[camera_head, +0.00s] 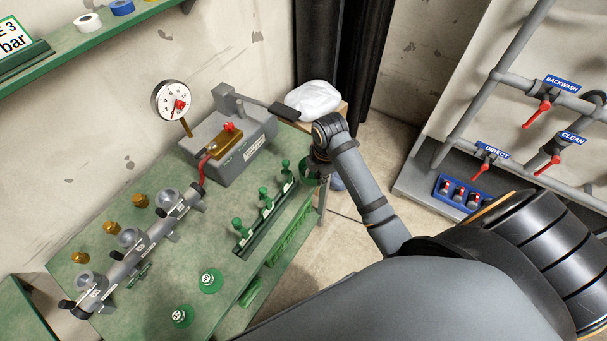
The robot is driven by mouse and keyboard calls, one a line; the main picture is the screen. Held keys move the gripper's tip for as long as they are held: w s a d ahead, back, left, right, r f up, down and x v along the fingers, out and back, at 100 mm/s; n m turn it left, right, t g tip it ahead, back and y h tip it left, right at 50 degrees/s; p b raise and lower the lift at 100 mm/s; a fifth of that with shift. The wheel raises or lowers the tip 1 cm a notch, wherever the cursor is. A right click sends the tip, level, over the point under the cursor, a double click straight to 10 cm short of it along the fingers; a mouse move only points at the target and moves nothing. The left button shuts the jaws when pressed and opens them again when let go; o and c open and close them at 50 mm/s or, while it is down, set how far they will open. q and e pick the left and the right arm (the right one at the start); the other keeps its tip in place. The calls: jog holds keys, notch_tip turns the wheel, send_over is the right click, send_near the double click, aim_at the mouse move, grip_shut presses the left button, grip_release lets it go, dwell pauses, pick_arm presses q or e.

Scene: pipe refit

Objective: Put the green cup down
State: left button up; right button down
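My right arm comes in from the right, and its gripper (317,170) points down at the right edge of the green workbench (222,243). A small part of a green cup (304,163) shows at its fingers, and the gripper appears shut on it. My wrist hides most of the cup and the fingertips. The gripper is just right of a rack (264,222) with several green valve-like pieces. My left gripper is out of view.
A grey pump box (228,150) with a gauge (172,101) stands at the back of the bench. A pipe manifold (132,260) and several brass fittings (139,200) occupy the left. A white cloth or bag (313,99) lies beyond my wrist. Bare bench shows between manifold and rack.

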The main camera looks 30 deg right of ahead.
jog(key=w, duration=0.1)
jog(key=w+f, duration=0.1)
jog(key=w, duration=0.1)
jog(key=w+f, duration=0.1)
jog(key=w, duration=0.1)
jog(key=shift+w+d+f, duration=0.1)
jog(key=shift+d, duration=0.3)
jog(key=w+f, duration=0.2)
jog(key=f, duration=0.1)
jog(key=w+f, duration=0.2)
jog(key=shift+w+d+f, duration=0.1)
jog(key=shift+d+f, duration=0.05)
jog(key=shift+d, duration=0.15)
jog(key=shift+w+f, duration=0.2)
jog(key=shift+f, duration=0.1)
notch_tip(320, 180, down, 3)
jog(key=shift+w+f, duration=0.1)
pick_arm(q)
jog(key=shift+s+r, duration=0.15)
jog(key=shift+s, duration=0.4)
pick_arm(e)
jog(key=c, duration=1.5)
grip_release()
jog(key=shift+f, duration=0.1)
